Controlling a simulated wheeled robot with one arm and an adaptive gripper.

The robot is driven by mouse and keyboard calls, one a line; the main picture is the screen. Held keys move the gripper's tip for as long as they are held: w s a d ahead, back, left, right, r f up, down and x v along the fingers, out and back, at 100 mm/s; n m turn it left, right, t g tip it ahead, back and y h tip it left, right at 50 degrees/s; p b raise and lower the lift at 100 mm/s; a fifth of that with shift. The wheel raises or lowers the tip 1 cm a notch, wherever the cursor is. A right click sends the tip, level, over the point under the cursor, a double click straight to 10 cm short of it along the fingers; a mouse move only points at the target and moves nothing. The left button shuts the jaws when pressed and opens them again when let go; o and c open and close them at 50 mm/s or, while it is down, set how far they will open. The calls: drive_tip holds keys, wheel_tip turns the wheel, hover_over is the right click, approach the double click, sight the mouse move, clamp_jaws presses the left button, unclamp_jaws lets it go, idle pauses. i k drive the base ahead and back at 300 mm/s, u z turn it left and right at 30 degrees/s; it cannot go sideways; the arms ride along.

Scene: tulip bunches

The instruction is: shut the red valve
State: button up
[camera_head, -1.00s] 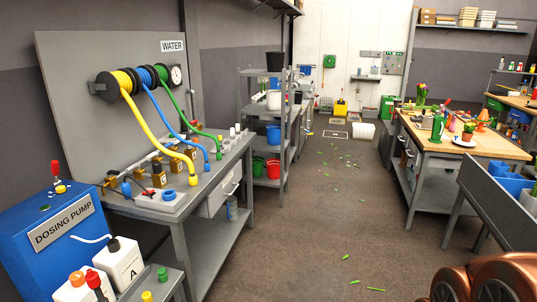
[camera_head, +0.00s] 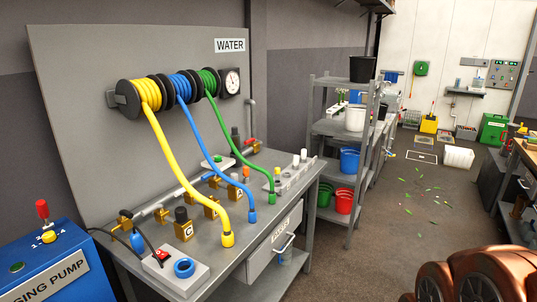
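The water bench (camera_head: 214,275) stands at left centre under a grey panel (camera_head: 75,95) marked WATER. Brass valve blocks (camera_head: 183,230) with dark knobs sit along a pipe on the bench. A small red handle (camera_head: 253,142) shows on a brass fitting at the back of the bench, by the panel's right edge. A small red part (camera_head: 163,254) sits on a grey box at the front. Which of these is the red valve, and whether it is open, I cannot tell. My gripper is out of view; copper-coloured parts of my own body show at bottom right.
Yellow, blue and green hoses (camera_head: 222,125) hang from reels onto the bench. A blue dosing pump (camera_head: 55,270) with a red-topped lever stands at lower left. A grey shelf (camera_head: 338,128) with buckets stands beyond the bench. The floor (camera_head: 385,235) to the right is mostly clear, with scattered green bits.

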sight(253, 139)
drive_tip(key=u, duration=0.3)
drive_tip(key=i, duration=1.7)
drive_tip(key=u, duration=0.25)
